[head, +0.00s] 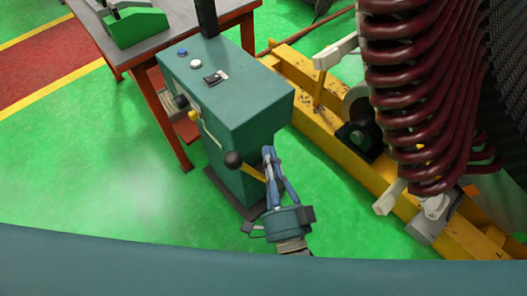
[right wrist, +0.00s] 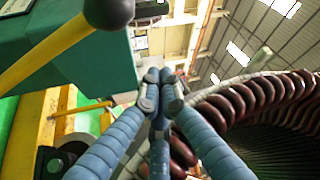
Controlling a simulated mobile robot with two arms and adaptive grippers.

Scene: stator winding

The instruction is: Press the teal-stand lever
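The teal stand (head: 245,110) is a box-shaped cabinet in the middle of the head view. A yellow lever with a black ball knob (head: 233,158) is at its near side. In the right wrist view the ball (right wrist: 108,10) is at the top edge, cut off, and the yellow rod (right wrist: 45,52) slopes down to the left. My right gripper (head: 268,152) is just right of the knob, beside the stand. Its blue fingers also show in the right wrist view (right wrist: 158,85), their tips together with nothing seen between them. No contact with the lever is clear. My left gripper is out of view.
A worktable (head: 150,42) with a green fixture (head: 135,27) is behind the stand at left. A yellow beam frame (head: 345,150) and large dark-red coils (head: 420,90) are at right. Green floor (head: 110,170) is open at left.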

